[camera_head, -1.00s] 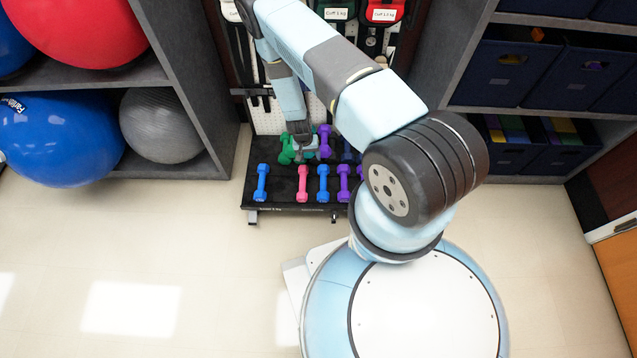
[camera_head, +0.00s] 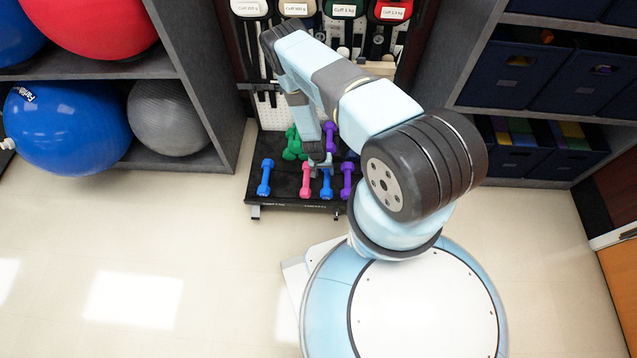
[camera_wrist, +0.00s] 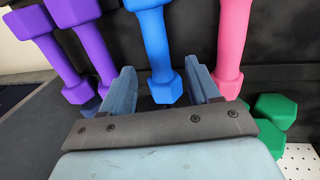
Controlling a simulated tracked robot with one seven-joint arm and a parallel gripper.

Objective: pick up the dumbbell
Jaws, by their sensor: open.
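Several dumbbells sit on a low black rack (camera_head: 285,193). A pink dumbbell (camera_head: 306,181), a blue dumbbell (camera_head: 326,187) and a purple dumbbell (camera_head: 347,181) stand in its front row, with another blue dumbbell (camera_head: 265,178) at the left end. My gripper (camera_head: 320,164) is over the rack, at the far end of the middle blue dumbbell. In the wrist view my gripper (camera_wrist: 162,88) is open, its two fingers on either side of that blue dumbbell's near end (camera_wrist: 165,86). The pink dumbbell (camera_wrist: 231,50) is just right of the right finger. Contact cannot be told.
Green dumbbells (camera_head: 292,145) and a purple one (camera_head: 330,134) lie in the back row. Cuff weights (camera_head: 342,8) hang on the board behind. Shelves with exercise balls (camera_head: 68,128) stand left, and bins (camera_head: 515,68) stand right. The floor in front is clear.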

